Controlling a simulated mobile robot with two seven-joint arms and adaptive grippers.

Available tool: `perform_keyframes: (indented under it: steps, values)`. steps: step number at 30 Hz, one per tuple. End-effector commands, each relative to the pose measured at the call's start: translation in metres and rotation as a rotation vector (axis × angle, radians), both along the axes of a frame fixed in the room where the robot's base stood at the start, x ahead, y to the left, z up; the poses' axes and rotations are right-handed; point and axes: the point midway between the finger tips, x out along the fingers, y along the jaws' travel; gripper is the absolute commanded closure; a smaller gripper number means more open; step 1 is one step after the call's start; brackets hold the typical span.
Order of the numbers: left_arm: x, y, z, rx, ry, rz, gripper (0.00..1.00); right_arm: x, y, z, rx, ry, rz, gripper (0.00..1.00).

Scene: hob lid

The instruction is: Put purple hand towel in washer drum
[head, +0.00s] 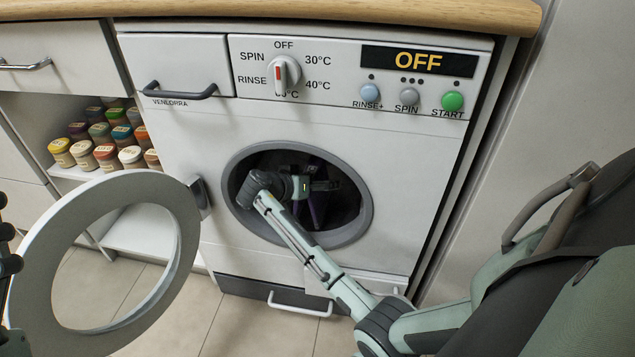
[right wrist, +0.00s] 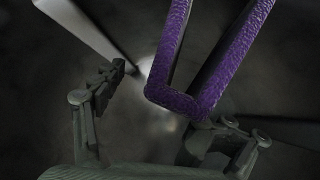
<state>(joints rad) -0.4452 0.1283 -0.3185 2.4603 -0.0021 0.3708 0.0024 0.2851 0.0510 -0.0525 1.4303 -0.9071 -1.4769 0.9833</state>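The white washer (head: 190,130) has its round door (head: 60,235) swung open to the left. My right arm reaches through the opening, and my right gripper (head: 322,186) is inside the dark washer drum (head: 345,205). In the right wrist view the right gripper (right wrist: 172,100) has its fingers spread apart. The purple hand towel (right wrist: 178,98) shows between them as a bent strip, close to the right-hand finger and clear of the left one. In the head view only a dim purple patch of towel (head: 318,208) shows below the gripper. Part of my left gripper (head: 8,240) shows at the left edge.
The control panel display (head: 418,60) reads OFF. A drawer with a dark handle (head: 180,92) is above left of the opening. Several spice jars (head: 105,155) stand on an open shelf behind the door. A wooden worktop (head: 330,10) runs above.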

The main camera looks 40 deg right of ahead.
Motion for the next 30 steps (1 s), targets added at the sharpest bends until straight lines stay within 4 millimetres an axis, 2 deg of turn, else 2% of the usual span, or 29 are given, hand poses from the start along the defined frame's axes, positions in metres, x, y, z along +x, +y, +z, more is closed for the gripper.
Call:
perform_keyframes:
  steps: [8, 15, 21, 30]
  values:
    - [-0.001, 0.000, 0.001, -0.003, -0.003, -0.001, 0.29, -0.003, 0.008, 0.001, 0.005, 0.006, 0.002, 0.29]
    - [-0.001, 0.000, 0.001, -0.002, -0.003, -0.001, 0.29, -0.010, 0.040, 0.024, 0.004, 0.002, 0.002, 0.29]
    - [0.000, 0.000, 0.000, -0.001, -0.002, -0.001, 0.29, -0.015, 0.058, 0.038, 0.001, 0.000, 0.000, 0.29]
    - [0.000, 0.000, 0.000, -0.001, -0.001, -0.001, 0.29, -0.016, 0.061, 0.041, 0.000, 0.001, 0.001, 0.29]
